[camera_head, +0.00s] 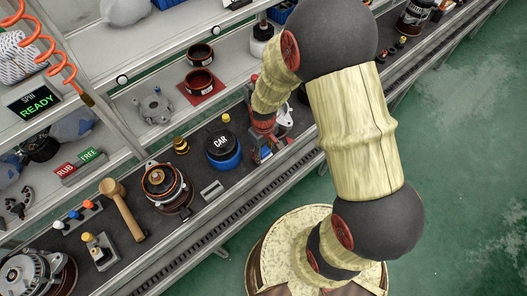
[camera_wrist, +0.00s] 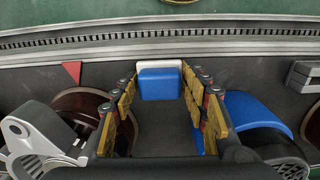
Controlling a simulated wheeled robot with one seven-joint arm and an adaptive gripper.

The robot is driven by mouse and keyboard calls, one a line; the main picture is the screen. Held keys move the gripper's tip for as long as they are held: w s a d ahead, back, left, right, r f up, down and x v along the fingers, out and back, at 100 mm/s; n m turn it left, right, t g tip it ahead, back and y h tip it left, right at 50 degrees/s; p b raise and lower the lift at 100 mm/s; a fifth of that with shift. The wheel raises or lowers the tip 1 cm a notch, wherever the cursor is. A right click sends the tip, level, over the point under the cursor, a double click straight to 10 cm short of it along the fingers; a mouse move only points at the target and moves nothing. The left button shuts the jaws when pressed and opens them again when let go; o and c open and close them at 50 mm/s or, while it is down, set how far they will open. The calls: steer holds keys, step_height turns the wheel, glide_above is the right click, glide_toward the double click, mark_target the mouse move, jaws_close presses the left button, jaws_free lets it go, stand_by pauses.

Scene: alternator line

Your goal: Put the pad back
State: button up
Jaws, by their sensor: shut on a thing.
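My gripper (camera_wrist: 160,88) is shut on a blue block with a white edge (camera_wrist: 160,84), which appears to be the pad. The block sits between the fingertips in the wrist view, over or on the dark bench top; I cannot tell whether it touches the bench. In the head view my gripper (camera_head: 262,150) is low over the bench, just right of the blue-based part with a black cap marked CAR (camera_head: 222,142).
A dark red-brown ring (camera_wrist: 82,103) and a blue ring (camera_wrist: 255,112) flank the fingers. A red triangle (camera_wrist: 73,72) lies on the bench. The conveyor rail runs along the front.

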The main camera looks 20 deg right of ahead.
steer(key=shift+f, duration=0.1)
steer(key=o, duration=1.2)
step_height(320, 180, up, 12)
steer(key=p, duration=0.3)
step_height(320, 180, up, 16)
steer(key=r+m+t, duration=0.1)
steer(key=m+t, duration=0.1)
steer(key=t, duration=0.1)
glide_above(264, 151)
steer(key=s, duration=0.3)
steer(key=s+r+t, duration=0.1)
steer(key=s+r, duration=0.2)
steer(key=s+r+m, duration=0.1)
steer(key=s+r, duration=0.3)
steer(key=s+r+t, duration=0.1)
steer(key=s+r, duration=0.2)
steer(key=s, duration=0.1)
steer(key=shift+r+m+t, duration=0.25)
steer(key=shift+m+t, duration=0.05)
steer(key=shift+w, duration=0.1)
